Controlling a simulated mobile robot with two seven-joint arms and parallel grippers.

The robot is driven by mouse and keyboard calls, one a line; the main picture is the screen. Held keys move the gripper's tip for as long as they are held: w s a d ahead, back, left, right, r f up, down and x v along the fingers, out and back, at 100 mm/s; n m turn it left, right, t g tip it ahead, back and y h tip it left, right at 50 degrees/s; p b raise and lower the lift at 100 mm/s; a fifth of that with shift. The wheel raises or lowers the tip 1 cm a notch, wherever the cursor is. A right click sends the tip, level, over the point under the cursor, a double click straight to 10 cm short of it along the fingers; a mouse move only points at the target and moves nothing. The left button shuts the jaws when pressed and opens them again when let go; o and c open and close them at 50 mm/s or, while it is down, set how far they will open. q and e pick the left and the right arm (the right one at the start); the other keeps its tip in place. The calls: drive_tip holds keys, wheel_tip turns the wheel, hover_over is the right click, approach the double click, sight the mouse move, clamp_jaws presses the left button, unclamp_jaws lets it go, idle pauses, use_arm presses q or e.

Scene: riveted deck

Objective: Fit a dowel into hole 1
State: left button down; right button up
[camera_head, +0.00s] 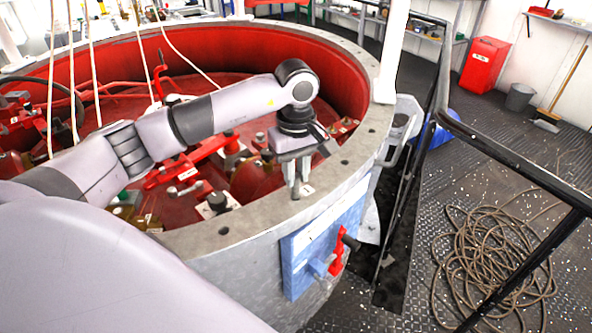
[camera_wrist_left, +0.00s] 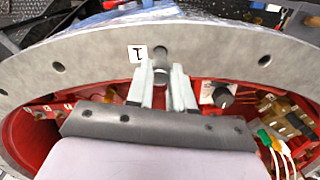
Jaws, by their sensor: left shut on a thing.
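My left gripper (camera_head: 298,192) is over the near right part of the grey metal rim (camera_head: 248,226), its fingers pointing down. In the left wrist view its two fingers (camera_wrist_left: 163,78) are closed around a short grey dowel (camera_wrist_left: 160,68), mostly hidden between them. A white label marked 1 (camera_wrist_left: 138,57) lies on the rim beside the fingers. A dark hole, hole 1 (camera_wrist_left: 161,50), shows just past the dowel. I cannot tell whether the dowel's tip touches the rim. My right gripper is in neither view.
The rim has other empty holes, one at the right of the wrist view (camera_wrist_left: 265,60). Inside the red drum are valves and fittings. A blue panel with a red handle (camera_head: 337,250) hangs outside. A black railing (camera_head: 520,178) and coiled rope (camera_head: 492,262) lie right.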

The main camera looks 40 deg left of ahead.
use_arm(q)
drive_tip(key=shift+f+b, duration=0.65)
drive_tip(key=shift+f, duration=0.05)
drive_tip(key=c, duration=0.9)
unclamp_jaws()
drive_tip(key=shift+r, duration=0.15)
wheel_tip(320, 180, up, 7)
